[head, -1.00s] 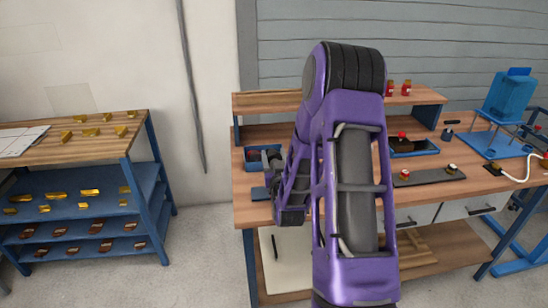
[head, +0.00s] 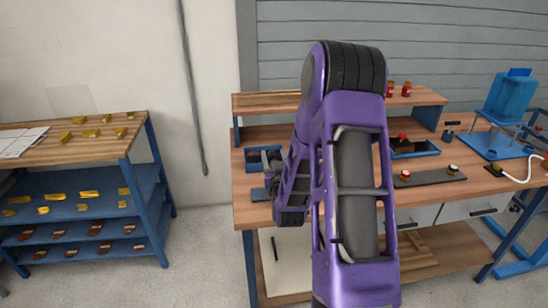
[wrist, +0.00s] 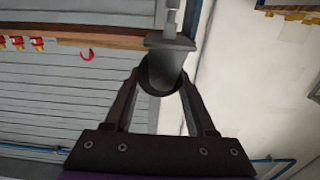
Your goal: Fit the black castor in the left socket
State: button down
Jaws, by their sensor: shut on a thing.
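In the wrist view my gripper (wrist: 160,82) is shut on the black castor, holding it by its dark wheel (wrist: 160,88). The castor's grey bracket (wrist: 170,46) and stem (wrist: 172,18) point away from the fingers. In the head view my gripper (head: 271,159) is small, sideways and beside a blue tray (head: 250,168) at the bench's left end; the castor cannot be made out there. I cannot pick out the left socket in either view. A small blue piece (head: 259,195) lies on the bench below the gripper, partly hidden by my arm.
The wooden bench (head: 243,212) has a raised shelf (head: 265,103) behind my gripper. On its right are a dark strip (head: 428,177) with two small knobs, a blue tray (head: 425,153) and a blue machine (head: 505,105). A shelf unit (head: 147,190) stands left, across a floor gap.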

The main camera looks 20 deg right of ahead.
jog(key=shift+f+b, duration=1)
jog(key=shift+b, duration=0.2)
jog(key=shift+b, duration=0.4)
jog(key=shift+f, duration=0.2)
jog(key=shift+f+b, duration=0.55)
jog(key=shift+f, duration=0.1)
jog(key=shift+f, duration=0.4)
dwell(1.1)
